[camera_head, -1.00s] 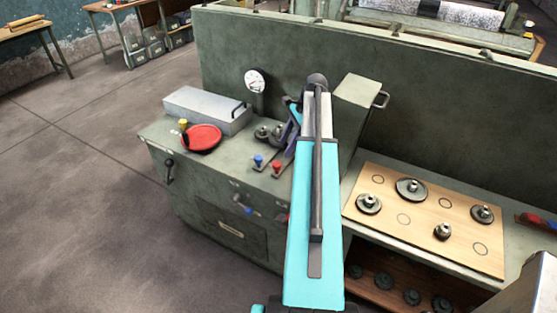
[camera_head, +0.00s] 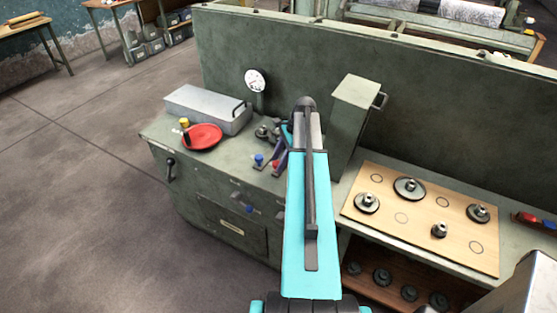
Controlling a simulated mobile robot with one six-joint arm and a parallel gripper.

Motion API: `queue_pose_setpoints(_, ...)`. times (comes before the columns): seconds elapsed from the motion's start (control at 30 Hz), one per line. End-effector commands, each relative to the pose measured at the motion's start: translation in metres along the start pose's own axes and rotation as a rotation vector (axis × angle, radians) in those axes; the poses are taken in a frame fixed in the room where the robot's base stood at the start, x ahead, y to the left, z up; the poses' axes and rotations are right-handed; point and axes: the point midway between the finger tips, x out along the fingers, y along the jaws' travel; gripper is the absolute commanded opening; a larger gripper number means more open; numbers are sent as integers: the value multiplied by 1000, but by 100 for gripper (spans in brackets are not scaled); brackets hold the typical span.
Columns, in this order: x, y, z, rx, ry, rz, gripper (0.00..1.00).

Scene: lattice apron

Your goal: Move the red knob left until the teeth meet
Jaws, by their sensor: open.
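A red knob (camera_head: 276,165) stands on a short slide on the green bench top, just left of my arm. A similar blue knob (camera_head: 258,159) stands to its left. Dark toothed gears (camera_head: 266,132) sit behind the knobs, partly covered by my arm, and I cannot tell whether their teeth touch. My gripper (camera_head: 285,136) shows only as a small dark blue-purple piece beside my turquoise arm, behind the red knob in the picture. It is open. Its fingertips are mostly hidden, and I see nothing held.
A grey metal box (camera_head: 207,106), a red round dish (camera_head: 202,137) and a dial gauge (camera_head: 255,80) stand on the bench's left part. A green sloped housing (camera_head: 350,120) rises right of my arm. A wooden board (camera_head: 421,217) with several gears lies farther right. Open floor is at left.

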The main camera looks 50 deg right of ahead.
Motion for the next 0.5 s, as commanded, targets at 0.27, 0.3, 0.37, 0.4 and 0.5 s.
queue_pose_setpoints(0.27, 0, 0, 0, 0, 0, 0, 43)
queue_pose_setpoints(0.3, 0, 0, 0, 0, 0, 0, 37)
queue_pose_setpoints(0.37, 0, 0, 0, 0, 0, 0, 26)
queue_pose_setpoints(0.4, 0, 0, 0, 0, 0, 0, 20)
queue_pose_setpoints(0.5, 0, 0, 0, -1, 0, 0, 3)
